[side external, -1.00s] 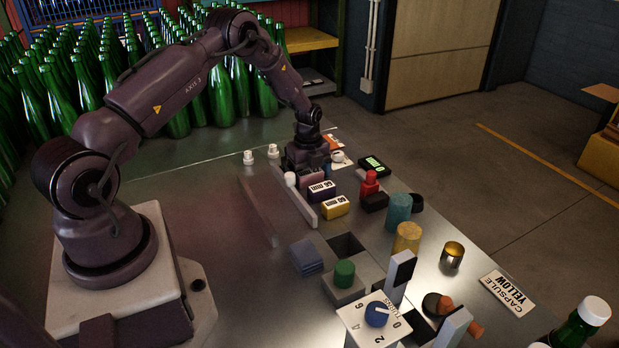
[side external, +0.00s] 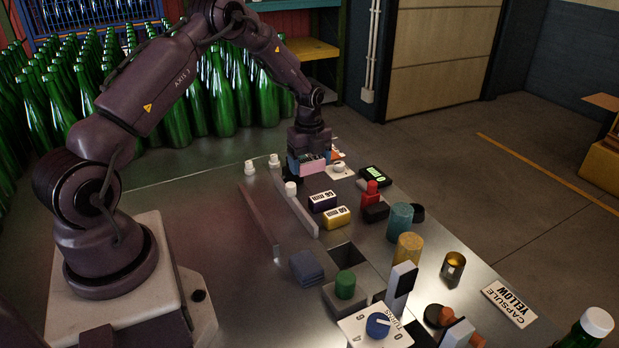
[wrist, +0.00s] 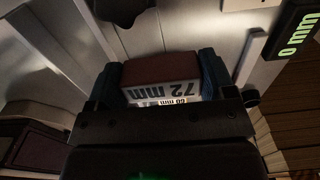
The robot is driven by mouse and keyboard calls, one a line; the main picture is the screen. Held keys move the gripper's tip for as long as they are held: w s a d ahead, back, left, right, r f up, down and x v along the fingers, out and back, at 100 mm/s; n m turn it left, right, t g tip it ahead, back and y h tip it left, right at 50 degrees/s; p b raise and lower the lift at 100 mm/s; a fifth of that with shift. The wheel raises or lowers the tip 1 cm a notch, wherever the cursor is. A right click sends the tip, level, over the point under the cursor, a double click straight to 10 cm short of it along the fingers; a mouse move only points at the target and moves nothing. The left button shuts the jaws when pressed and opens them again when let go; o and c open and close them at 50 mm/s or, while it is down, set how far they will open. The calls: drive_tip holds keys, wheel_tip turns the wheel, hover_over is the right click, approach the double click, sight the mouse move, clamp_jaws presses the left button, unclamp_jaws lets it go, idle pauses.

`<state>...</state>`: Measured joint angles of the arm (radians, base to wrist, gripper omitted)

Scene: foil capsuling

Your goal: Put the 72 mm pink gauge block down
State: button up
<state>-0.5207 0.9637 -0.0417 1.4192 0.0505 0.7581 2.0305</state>
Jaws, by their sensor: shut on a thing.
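The pink gauge block (side external: 313,167) is between the fingers of my gripper (side external: 310,160), held above the metal table. In the wrist view the block's dark reddish face and white "72 mm" label (wrist: 163,88) show between two blue finger pads. My gripper in the wrist view (wrist: 158,80) is shut on it. A purple block (side external: 322,201) and a yellow block (side external: 336,217) lie on the table nearer the camera. A second label reading "60 mm" (wrist: 166,101) shows just below the held block in the wrist view.
A long grey rail (side external: 297,208) runs left of the blocks, with a white knob (side external: 291,188) beside it. A black display (side external: 374,173) reads "0 mm" in the wrist view (wrist: 297,35). A red part (side external: 371,190) and teal cylinder (side external: 399,217) stand right.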

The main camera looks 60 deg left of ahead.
wheel_tip(320, 180, up, 3)
drive_tip(key=shift+f, duration=0.2)
drive_tip(key=shift+r+n, duration=0.3)
drive_tip(key=shift+n, duration=0.7)
drive_tip(key=shift+s+d+f+n, duration=0.15)
drive_tip(key=shift+s+n, duration=0.1)
drive_tip(key=shift+n, duration=0.55)
drive_tip(key=d+n, duration=0.1)
drive_tip(key=n, duration=0.1)
drive_tip(key=s+d+n, duration=0.1)
drive_tip(key=n, duration=0.2)
drive_tip(key=shift+s+d+n, duration=0.3)
drive_tip(key=shift+d+n, duration=0.1)
drive_tip(key=s+d+r+n, duration=0.25)
drive_tip(key=d+n, duration=0.25)
drive_tip(key=d, duration=0.3)
drive_tip(key=s+d+r+n, duration=0.2)
drive_tip(key=d+r+n, duration=0.25)
drive_tip(key=d, duration=0.35)
drive_tip(key=n, duration=0.4)
hover_over(284, 295)
wheel_tip(284, 295, down, 11)
drive_tip(key=shift+f, duration=2.7)
